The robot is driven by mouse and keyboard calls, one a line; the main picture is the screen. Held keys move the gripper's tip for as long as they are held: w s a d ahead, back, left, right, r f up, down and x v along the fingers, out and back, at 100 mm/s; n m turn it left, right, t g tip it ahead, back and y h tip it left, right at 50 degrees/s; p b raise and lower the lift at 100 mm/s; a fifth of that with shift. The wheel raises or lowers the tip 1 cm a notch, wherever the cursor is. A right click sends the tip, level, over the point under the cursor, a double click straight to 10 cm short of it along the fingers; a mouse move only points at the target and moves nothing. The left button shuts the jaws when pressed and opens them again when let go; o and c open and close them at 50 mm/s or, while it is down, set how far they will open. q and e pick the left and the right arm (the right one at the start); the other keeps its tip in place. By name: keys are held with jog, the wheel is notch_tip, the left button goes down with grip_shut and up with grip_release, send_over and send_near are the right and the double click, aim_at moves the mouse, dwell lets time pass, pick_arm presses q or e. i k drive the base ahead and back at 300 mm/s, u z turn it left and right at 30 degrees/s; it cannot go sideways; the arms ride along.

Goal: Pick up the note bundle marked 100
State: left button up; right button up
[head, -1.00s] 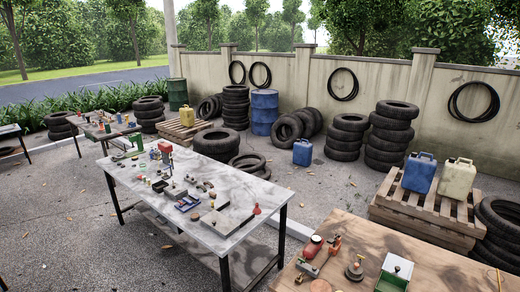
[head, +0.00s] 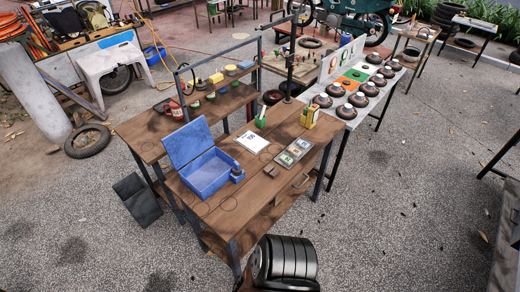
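No bundle with a readable 100 shows. A tray with compartments (head: 295,152) lies on the right half of the wooden desk (head: 259,204) and holds several small flat pieces; their markings are too small to read. An open blue box (head: 207,174) with its lid raised stands on the left half of the desk; I see no notes in it. Neither of my grippers is in view.
A white sheet (head: 252,141), a green holder (head: 260,121) and a yellow box (head: 309,115) stand on the desk. Open gravel ground (head: 390,230) lies to the right.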

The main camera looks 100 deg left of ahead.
aim_at(297, 153)
jog(key=u, duration=0.9)
jog(key=i, duration=0.9)
jog(key=u, duration=3.1)
jog(key=i, duration=1)
